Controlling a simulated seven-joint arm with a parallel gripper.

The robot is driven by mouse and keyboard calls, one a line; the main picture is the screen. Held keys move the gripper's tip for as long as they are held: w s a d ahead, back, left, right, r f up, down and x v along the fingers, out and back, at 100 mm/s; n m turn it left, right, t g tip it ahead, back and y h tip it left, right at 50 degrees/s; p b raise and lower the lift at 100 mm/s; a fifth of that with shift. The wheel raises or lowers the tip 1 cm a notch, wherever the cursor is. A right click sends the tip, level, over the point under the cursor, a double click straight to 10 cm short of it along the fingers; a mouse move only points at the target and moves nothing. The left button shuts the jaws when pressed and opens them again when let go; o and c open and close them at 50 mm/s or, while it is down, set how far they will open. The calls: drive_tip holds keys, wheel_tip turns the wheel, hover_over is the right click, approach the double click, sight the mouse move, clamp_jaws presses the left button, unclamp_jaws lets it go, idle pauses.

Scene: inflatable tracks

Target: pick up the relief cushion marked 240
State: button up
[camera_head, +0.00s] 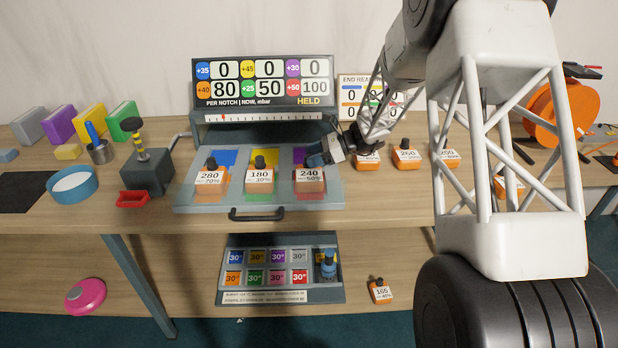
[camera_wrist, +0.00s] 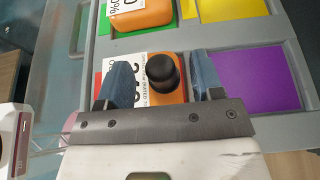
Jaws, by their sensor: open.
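The relief cushion marked 240 (camera_head: 310,178) is an orange block with a white label and a black knob. It sits on the red patch of the grey tray, at the right of three cushions. In the wrist view the cushion (camera_wrist: 163,92) lies between the two blue fingers of my gripper (camera_wrist: 160,84), with its black knob up between them. My gripper (camera_head: 318,159) is open at the cushion's far right side in the head view. The fingers stand on either side of the cushion; I cannot tell whether they touch it.
Cushions marked 280 (camera_head: 209,178) and 180 (camera_head: 259,178) sit on the same tray (camera_head: 190,205). Several more orange cushions, such as 260 (camera_head: 407,155), stand to the right. A display board (camera_head: 265,82) rises behind. A black handle (camera_head: 256,214) is at the tray's front.

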drive_tip(key=shift+x, duration=0.85)
drive_tip(key=shift+r, duration=0.1)
clamp_jaws()
